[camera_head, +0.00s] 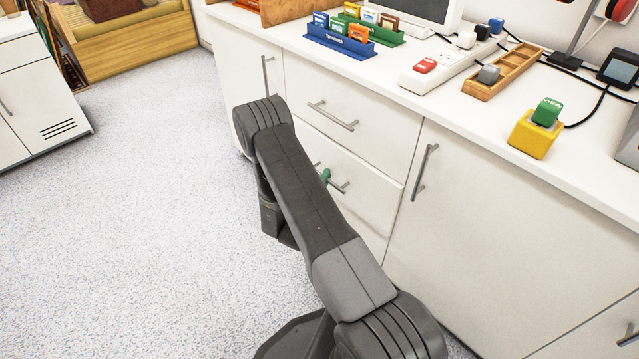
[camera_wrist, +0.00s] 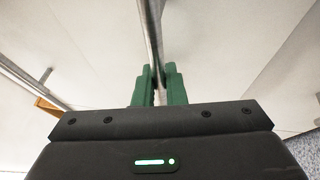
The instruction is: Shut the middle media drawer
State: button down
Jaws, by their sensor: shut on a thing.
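Two white drawers sit one above the other in the cabinet front. The upper drawer (camera_head: 355,95) has a grey bar handle (camera_head: 332,117) and looks shut. The drawer below it (camera_head: 372,205) seems to stand slightly out, with a thin lip along its top edge; how far is hard to tell. My gripper (camera_head: 326,176) is at this lower drawer's bar handle (camera_head: 342,187), mostly hidden behind my arm. In the wrist view its green fingers (camera_wrist: 158,82) are closed around the metal bar (camera_wrist: 152,35).
Cabinet doors with bar handles flank the drawers, left (camera_head: 243,75) and right (camera_head: 480,225). The counter above holds a blue rack (camera_head: 338,42), a power strip (camera_head: 440,66), a wooden tray (camera_head: 503,72) and a yellow block (camera_head: 534,136). Speckled floor (camera_head: 150,220) is clear to the left.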

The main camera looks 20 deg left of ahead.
jog(key=shift+w+d, duration=0.25)
jog(key=shift+w, duration=0.5)
jog(key=c, duration=1.5)
grip_release()
jog(key=shift+w, duration=0.1)
jog(key=shift+d, duration=0.1)
jog(key=s+f+p, duration=0.2)
jog(key=s, duration=1.1)
jog(key=shift+s+f+p, duration=0.2)
jog(key=shift+s+p, duration=0.15)
jog(key=shift+p, duration=0.05)
jog(key=shift+w, duration=0.1)
